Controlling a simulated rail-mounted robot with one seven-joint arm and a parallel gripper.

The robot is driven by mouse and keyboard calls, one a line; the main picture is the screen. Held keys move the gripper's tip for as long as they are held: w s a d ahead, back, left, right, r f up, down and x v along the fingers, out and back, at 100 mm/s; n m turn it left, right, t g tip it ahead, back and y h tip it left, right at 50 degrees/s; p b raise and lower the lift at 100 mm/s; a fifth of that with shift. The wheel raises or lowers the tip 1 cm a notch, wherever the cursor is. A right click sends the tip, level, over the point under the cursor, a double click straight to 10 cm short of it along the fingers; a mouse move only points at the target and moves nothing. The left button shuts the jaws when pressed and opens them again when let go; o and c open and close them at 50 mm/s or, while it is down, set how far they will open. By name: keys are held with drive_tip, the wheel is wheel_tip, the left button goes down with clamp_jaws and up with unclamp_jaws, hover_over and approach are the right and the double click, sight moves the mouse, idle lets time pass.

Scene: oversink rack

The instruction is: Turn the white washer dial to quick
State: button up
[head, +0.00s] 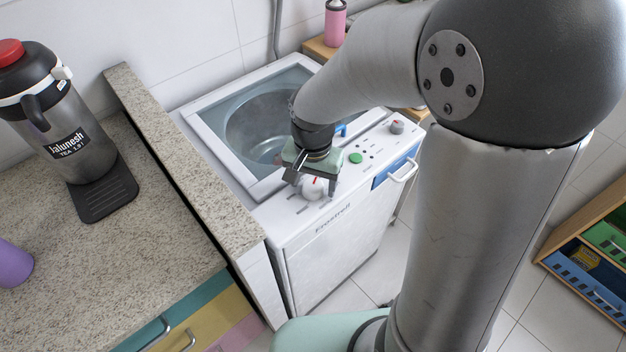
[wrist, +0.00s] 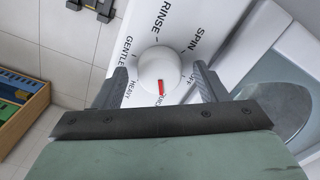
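The white washer dial (head: 313,190) is on the washer's top panel; it also shows in the wrist view (wrist: 158,68). Its red mark points toward the gripper body, at a label between HEAVY and OFF that is partly hidden, so I cannot read it fully. GENTLE, RINSE and SPIN are printed around the dial's other side. My gripper (head: 311,184) is over the panel at the dial. In the wrist view, the gripper's two fingers (wrist: 161,84) stand open on either side of the dial, with small gaps showing.
The washer (head: 330,255) has an open-looking tub (head: 262,125) behind the dial. A green button (head: 356,158) and a grey knob (head: 397,127) sit right of it. A granite counter (head: 155,255) with a tea dispenser (head: 62,115) is at left. A shelf (head: 590,265) stands at right.

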sight(314, 185)
wheel_tip(314, 185, up, 18)
drive_tip(key=shift+f+p, duration=0.25)
drive_tip(key=shift+p, duration=0.2)
drive_tip(key=shift+d, duration=0.1)
idle(0.3)
drive_tip(key=s+d+f+n+p, duration=0.1)
drive_tip(key=s+d+f+n, duration=0.1)
drive_tip(key=s+d+f, duration=0.2)
drive_tip(key=s+d+f+n, duration=0.3)
drive_tip(key=s+d, duration=0.3)
drive_tip(key=s, duration=0.3)
drive_tip(key=shift+f+p, duration=0.35)
drive_tip(key=shift+f, duration=0.25)
drive_tip(key=shift+c, duration=0.4)
idle(0.3)
